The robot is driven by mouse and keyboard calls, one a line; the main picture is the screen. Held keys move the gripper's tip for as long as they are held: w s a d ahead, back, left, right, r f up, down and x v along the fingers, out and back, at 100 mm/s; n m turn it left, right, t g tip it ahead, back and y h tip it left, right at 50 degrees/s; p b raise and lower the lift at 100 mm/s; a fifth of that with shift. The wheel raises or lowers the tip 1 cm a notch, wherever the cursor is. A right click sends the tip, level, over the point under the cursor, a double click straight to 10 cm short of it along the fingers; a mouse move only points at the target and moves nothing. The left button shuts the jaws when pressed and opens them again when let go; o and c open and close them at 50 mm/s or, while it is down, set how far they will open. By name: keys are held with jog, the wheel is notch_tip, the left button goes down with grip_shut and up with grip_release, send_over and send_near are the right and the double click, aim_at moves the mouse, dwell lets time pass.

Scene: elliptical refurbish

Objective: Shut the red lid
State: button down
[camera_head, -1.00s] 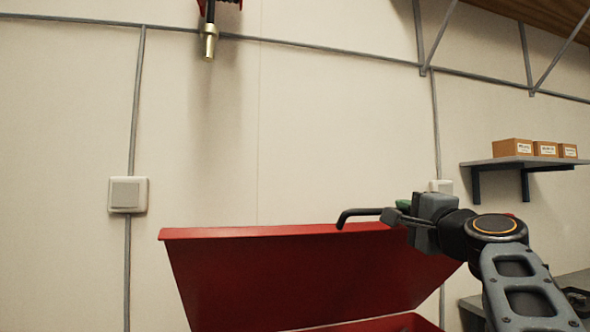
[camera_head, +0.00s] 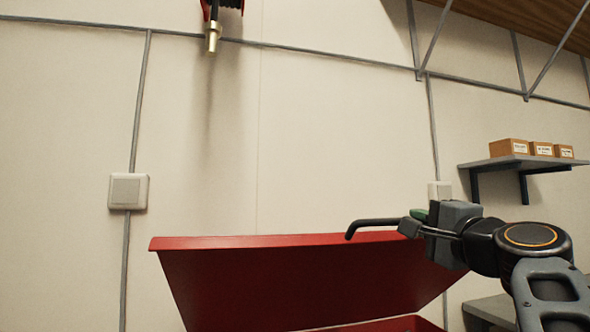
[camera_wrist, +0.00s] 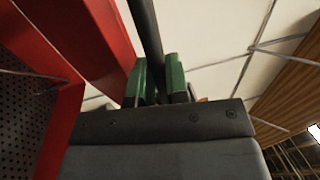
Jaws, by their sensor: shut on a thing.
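The red lid (camera_head: 290,285) stands open and tilted in the head view, with its long upper edge across the lower middle. Part of the red box (camera_head: 390,325) shows below it at the bottom edge. My gripper (camera_head: 420,228) is at the right part of the lid's upper edge. It is shut on a dark bent bar (camera_head: 375,222), whose hooked end points left and down over that edge. I cannot tell whether the bar touches the lid. In the wrist view, the green jaw pads (camera_wrist: 160,82) grip the dark bar (camera_wrist: 147,30), with red metal (camera_wrist: 85,35) close on the left.
A pale wall with conduits and a switch box (camera_head: 129,191) stands behind. A hose nozzle (camera_head: 214,38) hangs at the top. A shelf (camera_head: 520,163) with small cardboard boxes is at right, above a grey surface (camera_head: 490,310).

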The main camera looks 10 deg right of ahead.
jog(key=shift+s+a+f+b, duration=0.15)
jog(key=shift+s+f+b, duration=1.85)
jog(key=shift+b, duration=0.25)
jog(key=s+f+b, duration=0.5)
jog(key=f+b, duration=0.5)
jog(key=b, duration=0.1)
jog(key=shift+s+f, duration=0.3)
jog(key=shift+s, duration=0.05)
